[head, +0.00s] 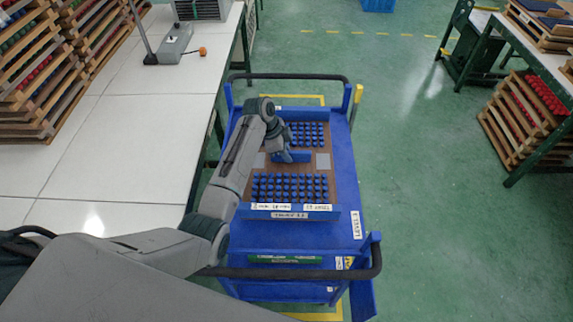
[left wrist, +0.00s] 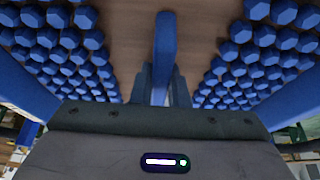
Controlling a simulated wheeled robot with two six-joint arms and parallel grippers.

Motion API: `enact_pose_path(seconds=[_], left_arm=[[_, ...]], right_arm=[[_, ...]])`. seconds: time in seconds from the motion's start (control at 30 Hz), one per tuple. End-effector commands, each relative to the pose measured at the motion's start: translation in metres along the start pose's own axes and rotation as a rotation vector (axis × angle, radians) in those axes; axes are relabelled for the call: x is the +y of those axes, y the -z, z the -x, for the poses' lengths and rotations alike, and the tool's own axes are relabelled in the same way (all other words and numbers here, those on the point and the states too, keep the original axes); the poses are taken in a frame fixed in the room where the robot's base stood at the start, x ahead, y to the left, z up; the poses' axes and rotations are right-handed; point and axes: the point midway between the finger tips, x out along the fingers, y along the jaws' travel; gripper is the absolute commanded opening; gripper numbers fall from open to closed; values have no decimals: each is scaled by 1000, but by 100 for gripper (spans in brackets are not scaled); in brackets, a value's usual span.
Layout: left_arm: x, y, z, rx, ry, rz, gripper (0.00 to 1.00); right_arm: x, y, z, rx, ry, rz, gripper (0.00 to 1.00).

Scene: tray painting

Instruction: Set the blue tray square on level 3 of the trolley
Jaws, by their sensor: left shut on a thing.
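The blue tray (head: 300,168) has a brown floor, blue walls and a central blue handle bar. Rows of blue pieces stand at its front and back. It is over the blue trolley's (head: 356,195) top deck, where a level label shows at the right edge. Its sides look about parallel to the trolley's; whether it touches the deck I cannot tell. My left gripper (head: 286,156) is shut on the tray's handle. In the left wrist view the handle (left wrist: 165,45) runs between the fingers (left wrist: 160,88), with blue pieces on both sides. My right gripper is out of view.
A white table (head: 75,150) with racks of coloured pieces (head: 35,75) stands close on the left. The trolley has black handles at its front (head: 300,273) and back (head: 290,76). Another rack (head: 525,115) stands at the right. Green floor right of the trolley is clear.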

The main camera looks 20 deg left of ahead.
Motion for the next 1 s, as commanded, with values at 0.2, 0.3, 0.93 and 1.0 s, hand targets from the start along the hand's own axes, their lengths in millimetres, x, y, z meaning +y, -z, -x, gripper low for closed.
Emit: enact_pose_path(seconds=[0.2, 0.3, 0.93, 1.0], left_arm=[[-1, -5, -13, 2, 3, -1, 0], [-1, -9, -24, 2, 3, -1, 0], [0, -15, -36, 0, 0, 1, 30], [0, -15, -36, 0, 0, 1, 36]], right_arm=[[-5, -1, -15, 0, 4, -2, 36], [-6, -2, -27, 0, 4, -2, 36], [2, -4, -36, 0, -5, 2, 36], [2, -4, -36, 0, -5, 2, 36]])
